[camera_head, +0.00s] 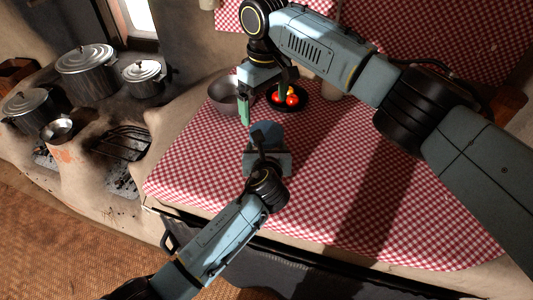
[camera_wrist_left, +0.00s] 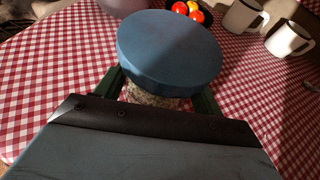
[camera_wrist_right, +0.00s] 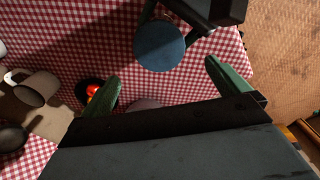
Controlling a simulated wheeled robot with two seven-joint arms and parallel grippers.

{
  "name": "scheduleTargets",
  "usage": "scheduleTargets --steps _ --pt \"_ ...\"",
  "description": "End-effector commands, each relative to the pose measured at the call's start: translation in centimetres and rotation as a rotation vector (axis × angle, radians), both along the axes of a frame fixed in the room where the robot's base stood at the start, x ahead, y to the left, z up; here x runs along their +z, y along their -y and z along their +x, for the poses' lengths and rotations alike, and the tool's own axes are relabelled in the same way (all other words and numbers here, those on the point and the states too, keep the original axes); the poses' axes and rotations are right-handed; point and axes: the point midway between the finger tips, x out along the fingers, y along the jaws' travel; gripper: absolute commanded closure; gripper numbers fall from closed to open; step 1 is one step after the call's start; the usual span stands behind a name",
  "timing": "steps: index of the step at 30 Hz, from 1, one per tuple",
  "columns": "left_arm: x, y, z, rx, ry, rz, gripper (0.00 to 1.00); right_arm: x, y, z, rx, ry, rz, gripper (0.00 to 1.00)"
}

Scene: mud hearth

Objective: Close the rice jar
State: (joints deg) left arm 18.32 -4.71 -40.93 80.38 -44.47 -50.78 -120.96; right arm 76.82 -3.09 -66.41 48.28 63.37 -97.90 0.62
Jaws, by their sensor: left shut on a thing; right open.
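The rice jar (camera_wrist_left: 150,96) stands on the checked cloth, mostly hidden below its wide blue lid (camera_wrist_left: 170,45). The lid lies over the jar's mouth; I cannot tell how tightly it sits. It also shows in the head view (camera_head: 267,133) and the right wrist view (camera_wrist_right: 160,46). My left gripper (camera_wrist_left: 158,92) is shut around the jar's body, below the lid. My right gripper (camera_wrist_right: 166,88) is open and empty, with its green fingers apart. In the head view my right gripper (camera_head: 263,100) hangs above and beyond the lid, not touching it.
A grey bowl (camera_head: 226,96) and a dark plate (camera_head: 306,92) with red and yellow produce stand behind the jar. White mugs (camera_wrist_left: 242,17) stand at the back right in the left wrist view. Lidded pots (camera_head: 86,70) sit on the hearth at left. The cloth's right side is clear.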

Motion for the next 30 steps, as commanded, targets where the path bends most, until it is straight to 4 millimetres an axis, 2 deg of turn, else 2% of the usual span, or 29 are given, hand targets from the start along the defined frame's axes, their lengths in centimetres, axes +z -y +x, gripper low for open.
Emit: scheduleTargets --steps 5,17,20,30 --pt "-0.1 -0.1 0.0 0.001 -0.002 0.002 0.95 0.0 0.4 -0.1 0.061 -0.011 -0.004 0.0" --pt "-0.1 -0.1 0.0 0.001 -0.002 0.001 0.95 -0.3 0.3 -0.1 0.063 -0.013 -0.003 0.0" --pt "-0.1 -0.1 0.0 0.001 -0.002 0.001 0.95 -1.2 0.3 -0.2 0.063 -0.015 -0.003 0.0" --pt "-0.1 -0.1 0.0 0.001 -0.002 0.001 0.95 -6.4 0.3 -0.2 0.061 -0.014 -0.004 0.0"
